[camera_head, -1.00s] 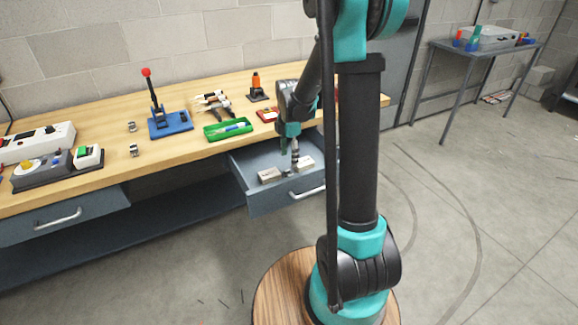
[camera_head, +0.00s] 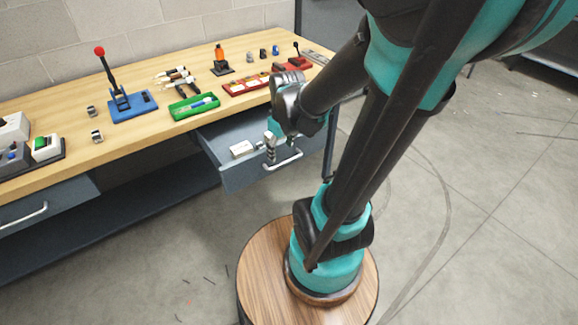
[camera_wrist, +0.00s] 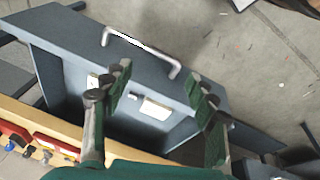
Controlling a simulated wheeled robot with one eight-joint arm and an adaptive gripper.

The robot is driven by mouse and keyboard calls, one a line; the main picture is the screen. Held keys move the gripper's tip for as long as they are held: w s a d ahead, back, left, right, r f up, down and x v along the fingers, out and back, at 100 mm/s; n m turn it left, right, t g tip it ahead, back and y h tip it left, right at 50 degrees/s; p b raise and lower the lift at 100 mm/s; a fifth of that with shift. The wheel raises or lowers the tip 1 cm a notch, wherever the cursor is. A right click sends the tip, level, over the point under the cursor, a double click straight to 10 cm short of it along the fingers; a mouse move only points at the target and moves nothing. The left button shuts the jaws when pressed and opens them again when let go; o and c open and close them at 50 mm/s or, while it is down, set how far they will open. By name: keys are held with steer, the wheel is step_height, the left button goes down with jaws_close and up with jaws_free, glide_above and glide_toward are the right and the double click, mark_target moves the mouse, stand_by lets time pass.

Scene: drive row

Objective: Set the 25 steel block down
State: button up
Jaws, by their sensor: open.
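The open drawer (camera_head: 232,178) under the workbench holds pale blocks. One pale block (camera_head: 242,148) shows left of my gripper (camera_head: 270,152) in the head view. In the wrist view, a pale block (camera_wrist: 155,108) lies on the drawer floor between the spread fingers of my gripper (camera_wrist: 159,78), apart from them. Another pale piece (camera_wrist: 93,82) is partly hidden behind the left finger. No marking is readable, so I cannot tell which is the 25 steel block. My gripper is open and empty, above the drawer.
The drawer's handle (camera_wrist: 140,44) and front wall stand close to the fingers. The bench top (camera_head: 150,140) carries a green tray (camera_head: 194,106), a blue lever press (camera_head: 133,106) and a red tray (camera_head: 246,85).

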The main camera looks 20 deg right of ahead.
steer(key=s+f+m+t, duration=0.1)
steer(key=s+f+m, duration=0.2)
steer(key=s+m, duration=0.3)
steer(key=shift+s+d, duration=0.25)
steer(key=shift+d, duration=0.2)
steer(key=shift+r, duration=0.1)
